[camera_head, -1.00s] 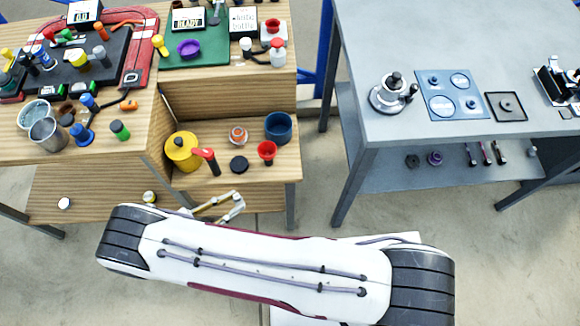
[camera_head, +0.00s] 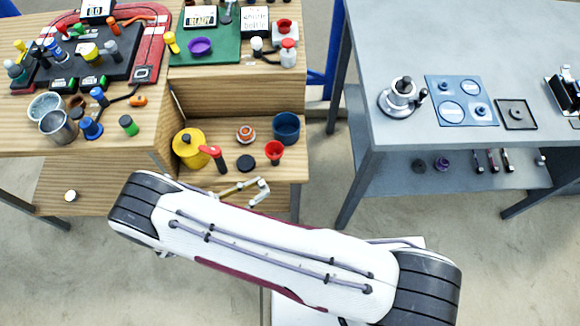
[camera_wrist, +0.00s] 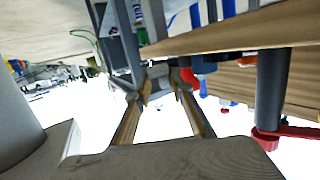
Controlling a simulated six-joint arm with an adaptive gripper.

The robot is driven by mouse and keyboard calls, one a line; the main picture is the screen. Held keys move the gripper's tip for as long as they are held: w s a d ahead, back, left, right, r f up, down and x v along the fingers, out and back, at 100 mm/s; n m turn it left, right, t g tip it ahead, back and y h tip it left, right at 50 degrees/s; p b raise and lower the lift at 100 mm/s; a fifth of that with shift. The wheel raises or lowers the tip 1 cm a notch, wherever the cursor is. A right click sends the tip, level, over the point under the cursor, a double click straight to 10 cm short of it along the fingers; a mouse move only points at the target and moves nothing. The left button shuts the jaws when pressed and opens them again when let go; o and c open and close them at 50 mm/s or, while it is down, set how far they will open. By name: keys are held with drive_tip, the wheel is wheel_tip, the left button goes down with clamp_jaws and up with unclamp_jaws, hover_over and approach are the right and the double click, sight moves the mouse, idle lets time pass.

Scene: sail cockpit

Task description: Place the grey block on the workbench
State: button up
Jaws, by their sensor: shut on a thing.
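My gripper (camera_head: 251,188) shows beyond my white arm, in front of the lower shelf of the wooden bench (camera_head: 225,110). In the wrist view, its two fingers (camera_wrist: 164,88) reach forward and are shut on a small grey piece (camera_wrist: 159,73), which looks like the grey block. Its outline is hard to tell there, and I cannot make it out in the head view. A grey metal table (camera_head: 400,45) stands at the right. The pictures do not settle which surface is the workbench.
The wooden shelf holds a yellow canister (camera_head: 190,150), a red funnel (camera_head: 274,150) and a blue cup (camera_head: 286,128). The grey table bears a round grey fixture (camera_head: 402,97), a blue plate (camera_head: 460,101) and a black square tray (camera_head: 516,114). Its front left top is clear.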

sight(289, 174)
drive_tip(key=x, duration=0.2)
drive_tip(key=r+x, duration=0.1)
drive_tip(key=x, duration=0.4)
drive_tip(key=shift+w+d+r, duration=0.2)
drive_tip(key=shift+w+d, duration=0.1)
drive_tip(key=shift+d, duration=0.05)
drive_tip(key=shift+r+x, duration=0.15)
drive_tip(key=shift+x, duration=0.55)
drive_tip(key=shift+r+x, duration=0.15)
drive_tip(key=shift+x, duration=0.55)
drive_tip(key=shift+w+d+f, duration=0.1)
drive_tip(key=shift+w+d, duration=0.1)
drive_tip(key=shift+d, duration=0.25)
drive_tip(key=shift+f, duration=0.2)
drive_tip(key=o, duration=1)
drive_tip(key=shift+o, duration=0.2)
drive_tip(key=shift+a, duration=0.1)
